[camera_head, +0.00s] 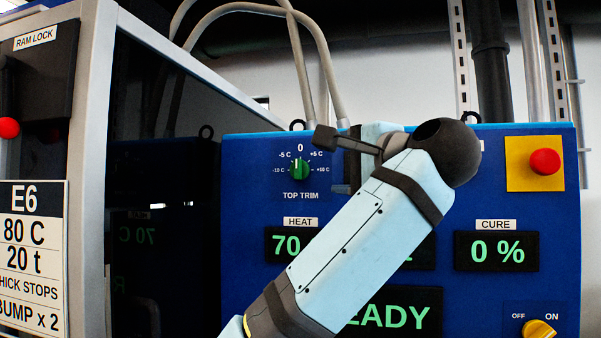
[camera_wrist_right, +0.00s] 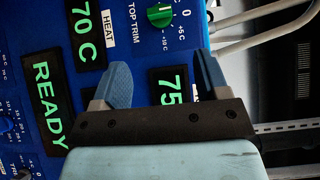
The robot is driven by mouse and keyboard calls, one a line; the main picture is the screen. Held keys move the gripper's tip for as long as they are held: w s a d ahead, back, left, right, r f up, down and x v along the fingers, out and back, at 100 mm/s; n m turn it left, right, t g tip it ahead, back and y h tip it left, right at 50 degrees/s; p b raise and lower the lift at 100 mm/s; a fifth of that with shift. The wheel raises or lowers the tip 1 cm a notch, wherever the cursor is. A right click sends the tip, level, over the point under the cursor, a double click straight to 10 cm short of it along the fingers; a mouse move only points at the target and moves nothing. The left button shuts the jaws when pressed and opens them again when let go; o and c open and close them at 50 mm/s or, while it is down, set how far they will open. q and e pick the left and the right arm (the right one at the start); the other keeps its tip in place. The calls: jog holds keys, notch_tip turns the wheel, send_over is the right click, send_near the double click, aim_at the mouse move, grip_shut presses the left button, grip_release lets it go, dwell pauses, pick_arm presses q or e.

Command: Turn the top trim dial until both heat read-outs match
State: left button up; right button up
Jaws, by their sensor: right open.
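The green top trim dial (camera_head: 299,168) is on the blue panel, its white mark up near 0; it also shows in the right wrist view (camera_wrist_right: 160,14). One heat read-out (camera_head: 288,244) reads 70 C in the right wrist view (camera_wrist_right: 85,35). The other heat read-out (camera_wrist_right: 172,92) shows 75, its unit hidden by my gripper; my arm covers most of it in the head view. My right gripper (camera_head: 331,163) is open and empty, just right of the dial. In the wrist view its fingers (camera_wrist_right: 162,62) are apart, with the dial beyond their tips. My left gripper is out of view.
A cure read-out (camera_head: 497,251) shows 0 %. A red button (camera_head: 545,161) sits on a yellow plate, and a yellow OFF/ON knob (camera_head: 538,329) is lower right. A READY display (camera_head: 400,312) is partly behind my arm. A grey-framed press (camera_head: 98,150) stands left. Hoses rise behind the panel.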

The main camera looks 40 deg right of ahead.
aim_at(300, 166)
pick_arm(q)
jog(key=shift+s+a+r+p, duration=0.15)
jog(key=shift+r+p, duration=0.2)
jog(key=shift+p, duration=0.3)
pick_arm(e)
jog(key=w, duration=0.8)
jog(key=w+d, duration=0.1)
jog(key=w, duration=0.3)
jog(key=shift+w, duration=0.4)
jog(key=shift+c, duration=0.5)
